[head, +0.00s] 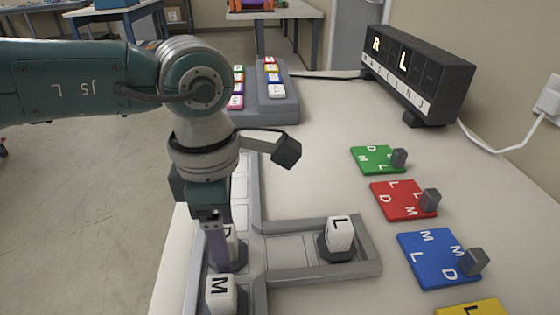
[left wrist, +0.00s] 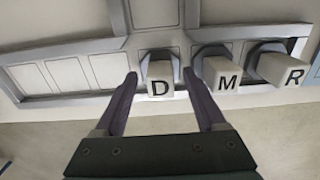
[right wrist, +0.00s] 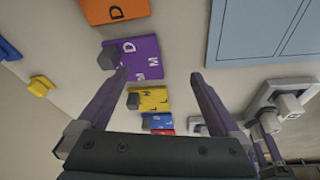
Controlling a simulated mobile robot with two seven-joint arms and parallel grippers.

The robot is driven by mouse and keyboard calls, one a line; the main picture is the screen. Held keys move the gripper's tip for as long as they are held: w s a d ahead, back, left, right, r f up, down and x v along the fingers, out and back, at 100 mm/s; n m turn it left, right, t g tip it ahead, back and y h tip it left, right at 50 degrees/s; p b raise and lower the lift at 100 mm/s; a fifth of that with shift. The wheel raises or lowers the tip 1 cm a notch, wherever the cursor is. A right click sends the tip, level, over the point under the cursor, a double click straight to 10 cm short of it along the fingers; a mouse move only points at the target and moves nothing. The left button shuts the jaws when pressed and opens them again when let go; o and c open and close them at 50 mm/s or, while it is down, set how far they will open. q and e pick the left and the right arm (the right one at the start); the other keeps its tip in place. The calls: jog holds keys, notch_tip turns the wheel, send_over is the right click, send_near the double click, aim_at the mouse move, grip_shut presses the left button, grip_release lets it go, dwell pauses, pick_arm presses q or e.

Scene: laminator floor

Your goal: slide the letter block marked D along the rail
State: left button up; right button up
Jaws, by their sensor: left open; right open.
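The block marked D (left wrist: 158,80) is a white letter block on a dark base in the rail (left wrist: 60,75). In the left wrist view it sits between the two fingers of my open left gripper (left wrist: 158,85), with space visible on both sides. In the head view my left gripper (head: 216,245) is down at the rail and partly hides the D block (head: 228,245). The block marked M (head: 220,292) sits just nearer than D in the same rail. The block marked R (left wrist: 280,68) stands beyond M in the left wrist view. My right gripper (right wrist: 155,90) is open and empty.
A block marked L (head: 340,235) sits in the side branch of the rail. Green (head: 372,157), red (head: 398,198) and blue (head: 430,255) lettered tiles with grey knobs lie on the right. A dark display box (head: 418,80) showing R and L stands at the back right.

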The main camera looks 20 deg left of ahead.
pick_arm(q)
notch_tip(320, 180, up, 10)
jog(key=shift+p, duration=0.45)
dwell(0.3)
